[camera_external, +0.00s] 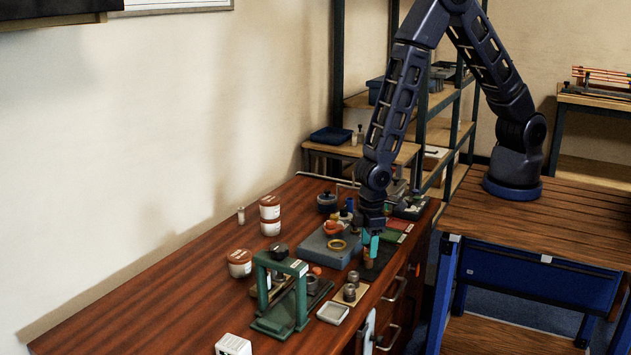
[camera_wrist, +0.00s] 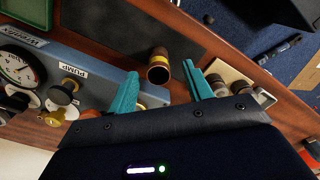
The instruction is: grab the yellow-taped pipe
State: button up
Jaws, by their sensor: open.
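A short copper pipe (camera_wrist: 158,70) shows in the wrist view just beyond my fingertips, with its open end facing the camera. In the external view the pipe (camera_external: 368,263) is small, just below the teal fingers, by the dark mat. My gripper (camera_wrist: 160,70) is open, and its two teal fingers stand either side of the pipe in the picture. In the external view my gripper (camera_external: 370,243) points down over the bench. I cannot tell whether the fingers touch the pipe.
A blue-grey block (camera_external: 318,250) with a gauge (camera_wrist: 17,67) and brass knobs stands left of my gripper. A yellow ring (camera_external: 337,245) lies on it. A green press frame (camera_external: 283,292) and a plate with metal parts (camera_external: 350,294) stand nearer. The bench edge is close on the right.

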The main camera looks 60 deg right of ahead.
jog(key=shift+d+f, duration=0.1)
jog(key=shift+f, duration=2.2)
jog(key=c, duration=1.1)
